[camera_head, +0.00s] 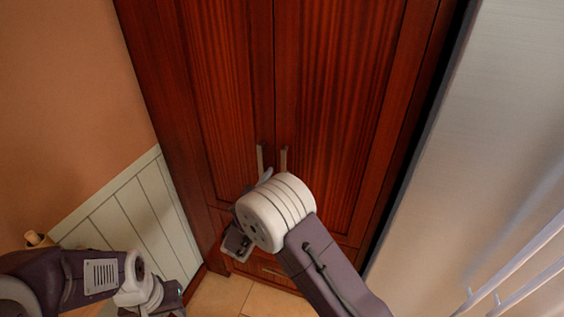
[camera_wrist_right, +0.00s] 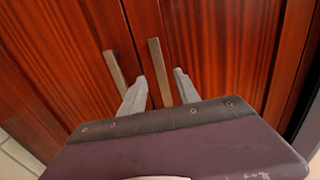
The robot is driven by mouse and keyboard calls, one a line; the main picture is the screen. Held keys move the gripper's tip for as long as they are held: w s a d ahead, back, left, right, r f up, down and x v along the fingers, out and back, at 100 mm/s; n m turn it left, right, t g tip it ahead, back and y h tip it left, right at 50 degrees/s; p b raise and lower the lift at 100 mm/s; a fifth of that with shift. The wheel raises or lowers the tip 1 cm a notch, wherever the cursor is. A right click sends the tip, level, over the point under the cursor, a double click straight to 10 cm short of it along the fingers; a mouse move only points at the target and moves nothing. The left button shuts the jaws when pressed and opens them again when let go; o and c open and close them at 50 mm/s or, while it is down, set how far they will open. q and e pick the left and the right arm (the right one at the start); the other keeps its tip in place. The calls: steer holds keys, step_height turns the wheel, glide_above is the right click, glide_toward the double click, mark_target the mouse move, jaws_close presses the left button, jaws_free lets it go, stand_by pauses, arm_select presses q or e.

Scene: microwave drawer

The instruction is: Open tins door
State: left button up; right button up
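A tall red-brown wooden cabinet has two doors, a left door (camera_head: 222,90) and a right door (camera_head: 340,90), both closed. Each has an upright bar handle by the middle seam: the left handle (camera_head: 261,158) and the right handle (camera_head: 283,158). My right gripper (camera_wrist_right: 160,76) is open in the right wrist view. Its two grey fingers point at the doors, with the right handle (camera_wrist_right: 155,58) appearing between them and the left handle (camera_wrist_right: 114,70) outside. Contact cannot be told. In the head view my right wrist hides most of this gripper. My left arm is low at the left; its fingers cannot be made out.
A drawer (camera_head: 268,272) with a bar handle is below the doors. A large pale metallic appliance (camera_head: 480,130) stands close on the right. An orange wall with white panelling (camera_head: 140,210) is on the left. Some tiled floor (camera_head: 222,293) shows at the bottom.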

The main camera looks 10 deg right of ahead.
mark_target(283, 165)
steer(key=p+x, duration=0.1)
steer(key=x, duration=0.4)
steer(key=shift+w+d, duration=0.45)
steer(key=shift+d, duration=0.05)
steer(key=shift+w, duration=0.15)
jaws_close()
stand_by(0.7)
